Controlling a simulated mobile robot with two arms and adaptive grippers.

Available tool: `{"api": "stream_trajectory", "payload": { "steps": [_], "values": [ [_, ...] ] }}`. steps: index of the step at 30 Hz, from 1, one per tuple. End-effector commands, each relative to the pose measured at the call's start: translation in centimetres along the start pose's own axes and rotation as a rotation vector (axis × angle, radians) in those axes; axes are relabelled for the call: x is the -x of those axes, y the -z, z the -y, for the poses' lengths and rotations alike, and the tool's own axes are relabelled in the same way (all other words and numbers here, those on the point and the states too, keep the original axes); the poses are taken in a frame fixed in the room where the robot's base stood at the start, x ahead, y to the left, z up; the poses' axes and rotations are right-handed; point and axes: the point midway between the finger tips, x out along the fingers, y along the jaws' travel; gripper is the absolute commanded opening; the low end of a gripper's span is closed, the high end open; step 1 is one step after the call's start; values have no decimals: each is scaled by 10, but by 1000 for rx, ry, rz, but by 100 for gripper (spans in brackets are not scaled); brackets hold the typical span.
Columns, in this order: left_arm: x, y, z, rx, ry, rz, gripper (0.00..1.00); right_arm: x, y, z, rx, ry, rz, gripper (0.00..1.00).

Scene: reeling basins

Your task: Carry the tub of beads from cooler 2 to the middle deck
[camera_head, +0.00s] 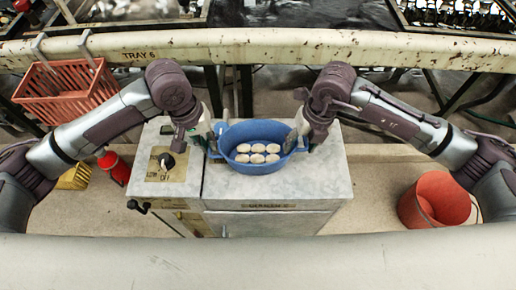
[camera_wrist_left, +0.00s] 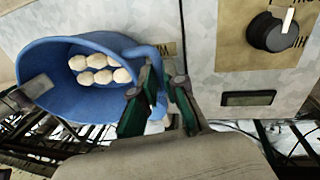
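The blue tub (camera_head: 230,170) stands on the grey top of the cooler (camera_head: 325,180), which has a hard-to-read front label. Several pale oval pieces lie in the tub; it also shows in the left wrist view (camera_wrist_left: 45,60). My left gripper (camera_head: 208,142) is at the tub's left handle. In the left wrist view its green-padded fingers (camera_wrist_left: 164,85) stand on both sides of the handle (camera_wrist_left: 160,55), with a small gap; I cannot tell whether they grip it. My right gripper (camera_head: 300,135) is at the tub's right handle; its fingertips are mostly hidden by the wrist.
A cream rail (camera_head: 300,48) marked TRAY 6 crosses behind the cooler. A control panel with a dark knob (camera_head: 166,161) is left of the tub. A red basket (camera_head: 65,95) hangs from the rail at left. A red bucket (camera_head: 435,200) stands on the floor at right.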

Motion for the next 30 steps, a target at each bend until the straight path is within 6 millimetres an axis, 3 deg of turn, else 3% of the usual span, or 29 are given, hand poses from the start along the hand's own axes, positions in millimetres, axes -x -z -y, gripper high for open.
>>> {"api": "stream_trajectory", "payload": {
  "steps": [1,8,19,30],
  "values": [
    [0,0,0,0,0,0,0,0,0,0,0,0,0,41],
    [0,0,0,1,1,0,0,0,0,1,0,2,0,5],
    [7,1,0,1,2,-1,0,7,0,0,-1,5,0,5],
    [45,1,-6,2,3,-2,0,44,0,-5,-1,7,-2,5]
  ]
}}
